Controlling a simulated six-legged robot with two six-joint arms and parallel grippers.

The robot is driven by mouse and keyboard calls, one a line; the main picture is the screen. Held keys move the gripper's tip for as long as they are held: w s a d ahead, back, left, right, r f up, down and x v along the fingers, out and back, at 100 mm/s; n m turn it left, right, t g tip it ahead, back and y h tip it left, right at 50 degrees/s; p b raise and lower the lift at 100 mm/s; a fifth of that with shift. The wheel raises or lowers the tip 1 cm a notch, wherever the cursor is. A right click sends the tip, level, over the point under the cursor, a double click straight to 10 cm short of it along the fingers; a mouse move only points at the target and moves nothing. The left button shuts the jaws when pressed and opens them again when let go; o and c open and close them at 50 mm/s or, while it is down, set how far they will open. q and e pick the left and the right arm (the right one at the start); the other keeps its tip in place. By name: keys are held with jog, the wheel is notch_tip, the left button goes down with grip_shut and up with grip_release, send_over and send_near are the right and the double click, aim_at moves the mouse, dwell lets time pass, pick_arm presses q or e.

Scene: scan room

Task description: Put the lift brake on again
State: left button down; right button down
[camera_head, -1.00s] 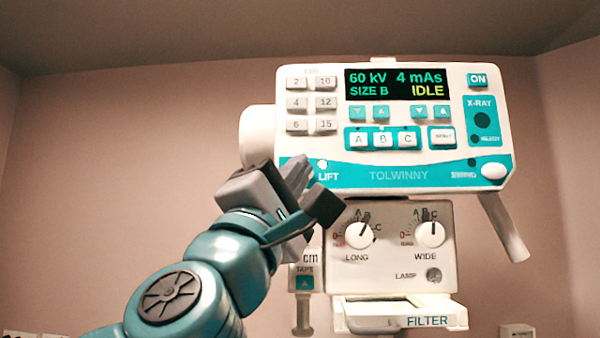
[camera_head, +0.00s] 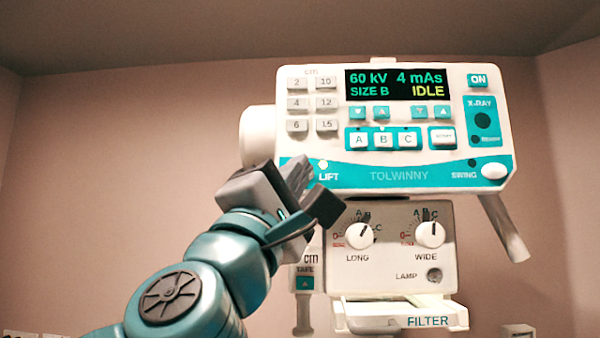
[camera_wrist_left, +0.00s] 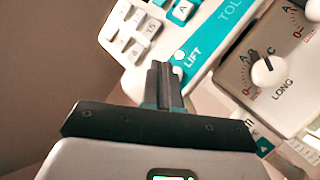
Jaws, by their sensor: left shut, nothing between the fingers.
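The white and teal control panel (camera_head: 400,178) fills the middle right of the head view. Its LIFT label (camera_head: 329,177) is at the lower left, with a small lit lamp (camera_head: 323,164) just above it. The lamp also shows in the left wrist view (camera_wrist_left: 179,55). My left gripper (camera_head: 312,185) is in front of the panel's lower left corner. Its fingers are shut and empty in the left wrist view (camera_wrist_left: 160,85), their tips just beside the LIFT label. My right gripper is out of view.
A white SWING knob (camera_head: 493,171) sits at the panel's lower right. Below hangs a collimator box (camera_head: 395,215) with LONG (camera_head: 360,236) and WIDE (camera_head: 430,234) dials, and a FILTER tray (camera_head: 400,313). A handle (camera_head: 503,228) slants down at right. The wall at left is clear.

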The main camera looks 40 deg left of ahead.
pick_arm(q)
jog(key=shift+w+a+f, duration=0.1)
jog(key=shift+w, duration=0.65)
jog(key=shift+s, duration=0.6)
dwell(0.3)
